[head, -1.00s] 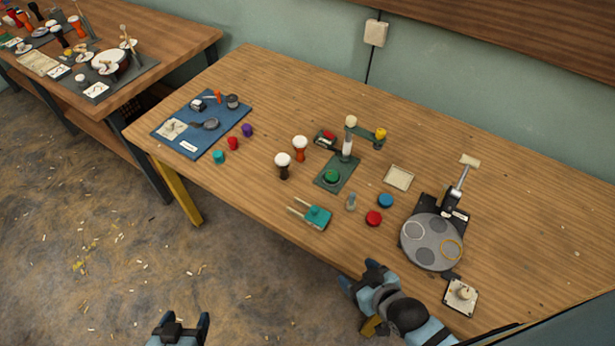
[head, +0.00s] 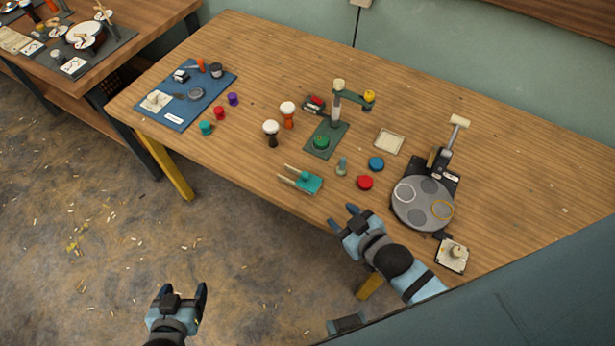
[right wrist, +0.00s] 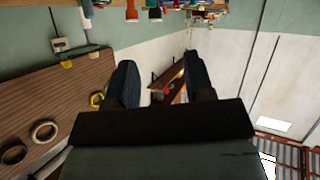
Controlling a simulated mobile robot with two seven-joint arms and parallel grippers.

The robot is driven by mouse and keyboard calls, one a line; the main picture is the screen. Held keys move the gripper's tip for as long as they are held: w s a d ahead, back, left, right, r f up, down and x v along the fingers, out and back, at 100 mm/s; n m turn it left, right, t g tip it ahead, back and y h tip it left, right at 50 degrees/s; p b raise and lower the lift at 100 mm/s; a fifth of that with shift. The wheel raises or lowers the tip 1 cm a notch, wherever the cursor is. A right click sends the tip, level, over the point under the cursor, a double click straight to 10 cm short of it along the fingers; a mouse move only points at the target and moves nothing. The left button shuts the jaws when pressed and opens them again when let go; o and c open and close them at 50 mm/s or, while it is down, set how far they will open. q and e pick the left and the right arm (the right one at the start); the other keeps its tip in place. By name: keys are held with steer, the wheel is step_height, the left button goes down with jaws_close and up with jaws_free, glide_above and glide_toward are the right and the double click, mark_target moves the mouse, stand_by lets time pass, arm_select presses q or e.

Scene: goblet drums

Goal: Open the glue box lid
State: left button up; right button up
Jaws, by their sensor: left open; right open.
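No box labelled as glue can be made out. A small dark box with a red part (head: 315,104) stands beside the green press stand (head: 325,141), and a small black-and-white box (head: 181,76) is on the blue mat (head: 178,118); I cannot tell whether either is the glue box. My left gripper (head: 182,291) is open and empty, over the floor in front of the table. My right gripper (head: 343,218) is open and empty near the table's front edge, close to the teal clamp-like tool (head: 308,183). Its fingers also show in the right wrist view (right wrist: 163,85).
Two goblet drums (head: 271,132) stand mid-table. Red (head: 365,182) and blue (head: 376,163) discs lie right of them, near a round grey turntable (head: 422,205). A cream tray (head: 389,141) is behind. The table's far right is clear.

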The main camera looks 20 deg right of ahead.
steer(key=w+a+r+n+t+y+b, duration=0.35)
steer(key=w+r+n, duration=0.3)
steer(key=w, duration=0.25)
steer(key=w+a+r+n+g+y+b, duration=0.1)
steer(key=a+r+n+g+y+b, duration=0.25)
steer(key=n+y, duration=0.4)
steer(key=w+a+r+n+g+y+b, duration=0.2)
steer(key=r+n+y, duration=0.25)
steer(key=n, duration=0.65)
steer(key=n+g+h+b, duration=1.15)
steer(key=n+h, duration=0.35)
steer(key=n, duration=0.8)
glide_toward(306, 174)
arm_select(q)
step_height(306, 174, down, 16)
steer(key=w+d+b, duration=0.1)
steer(key=shift+w+d+r, duration=0.2)
steer(key=shift+d+r, duration=0.05)
steer(key=shift+d, duration=0.1)
arm_select(e)
steer(key=shift+t, duration=0.45)
steer(key=x, duration=0.9)
steer(key=shift+s+f, duration=0.15)
steer(key=shift+s, duration=0.2)
